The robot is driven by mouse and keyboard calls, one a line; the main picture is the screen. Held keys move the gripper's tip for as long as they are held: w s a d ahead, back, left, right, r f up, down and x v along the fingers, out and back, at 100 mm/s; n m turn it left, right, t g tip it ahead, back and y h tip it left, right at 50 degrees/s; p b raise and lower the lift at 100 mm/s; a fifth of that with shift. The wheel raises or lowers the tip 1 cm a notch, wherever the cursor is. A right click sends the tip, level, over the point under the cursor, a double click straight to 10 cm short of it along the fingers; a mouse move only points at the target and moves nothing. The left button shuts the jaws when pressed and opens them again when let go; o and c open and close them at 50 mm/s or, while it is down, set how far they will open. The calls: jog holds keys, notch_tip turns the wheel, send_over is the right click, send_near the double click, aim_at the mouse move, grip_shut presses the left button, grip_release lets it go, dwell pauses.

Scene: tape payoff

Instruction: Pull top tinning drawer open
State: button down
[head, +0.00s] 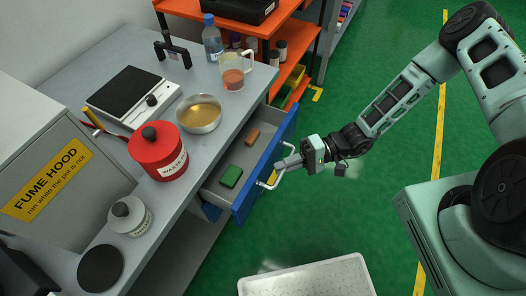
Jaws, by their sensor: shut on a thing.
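The drawer (243,203) under the grey bench has a blue front and stands pulled out from the bench. Inside it lie a green block (231,177) and an orange-brown block (252,136). A pale bar handle (268,183) is fixed to the drawer's blue front. My gripper (284,166) is at the handle, shut on it, with my arm reaching in from the right. The fingertips are small in view and partly merge with the handle.
The bench top (199,82) holds a red waste pot (160,150), a metal bowl (199,113), a hot plate (124,95) and a jug (235,71). An orange shelf unit (286,36) stands behind. A white speckled tray (305,279) lies at the front. Green floor at right is clear.

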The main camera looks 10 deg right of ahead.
jog(key=s+d, duration=1.2)
jog(key=d, duration=0.4)
jog(key=shift+s+d, duration=0.2)
jog(key=shift+s, duration=0.15)
jog(key=c, duration=1.5)
grip_release()
jog(key=w+d+r+b, duration=0.2)
jog(key=d+b, duration=0.1)
jog(key=d, duration=1.4)
jog(key=shift+w+r, duration=0.15)
jog(key=shift+r, duration=0.15)
